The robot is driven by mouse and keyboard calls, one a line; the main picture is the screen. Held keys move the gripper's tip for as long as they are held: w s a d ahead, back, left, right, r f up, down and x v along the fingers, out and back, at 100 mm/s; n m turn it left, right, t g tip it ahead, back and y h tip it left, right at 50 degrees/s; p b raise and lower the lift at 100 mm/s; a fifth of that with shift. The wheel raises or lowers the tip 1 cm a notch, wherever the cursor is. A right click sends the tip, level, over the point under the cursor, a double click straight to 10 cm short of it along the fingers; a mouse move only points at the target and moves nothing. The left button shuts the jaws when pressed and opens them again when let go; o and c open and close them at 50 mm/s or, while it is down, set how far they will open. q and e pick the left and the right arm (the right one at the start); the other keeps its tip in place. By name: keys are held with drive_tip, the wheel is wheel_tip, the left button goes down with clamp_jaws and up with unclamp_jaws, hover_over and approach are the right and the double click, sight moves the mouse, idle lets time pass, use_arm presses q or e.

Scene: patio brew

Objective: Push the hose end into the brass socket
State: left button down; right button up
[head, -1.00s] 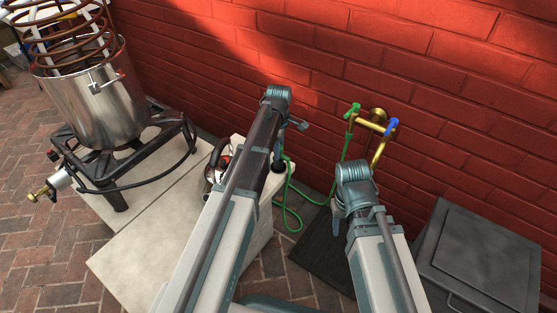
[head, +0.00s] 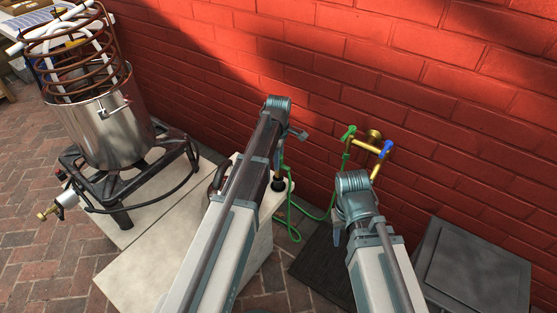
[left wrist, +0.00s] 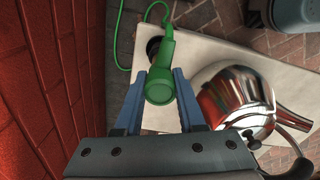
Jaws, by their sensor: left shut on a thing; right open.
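The green hose end (left wrist: 159,91) sits between the blue fingers of my left gripper (left wrist: 160,74) in the left wrist view, and the gripper is shut on it. A black round holder (left wrist: 153,46) on the pale slab is partly hidden behind the hose end. In the head view my left gripper (head: 277,163) is mostly hidden by its arm, above the dark holder (head: 278,184). A brass fitting (head: 45,214) shows by the burner at the left; I cannot tell whether it is the brass socket. My right gripper (head: 337,237) is open and empty.
A steel pot (head: 108,130) with a copper coil (head: 68,55) stands on a black burner (head: 125,190). A kettle (left wrist: 235,100) stands on the slab (left wrist: 215,52). A brass tap (head: 367,146), green hose (head: 291,222) and grey box (head: 470,268) are near the brick wall.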

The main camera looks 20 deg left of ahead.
use_arm(q)
drive_tip(key=shift+r+p, duration=3.5)
drive_tip(key=shift+r, duration=0.7)
drive_tip(key=shift+r+p, duration=1.15)
wheel_tip(320, 180, up, 22)
drive_tip(key=p, duration=2.2)
drive_tip(key=shift+r, duration=0.15)
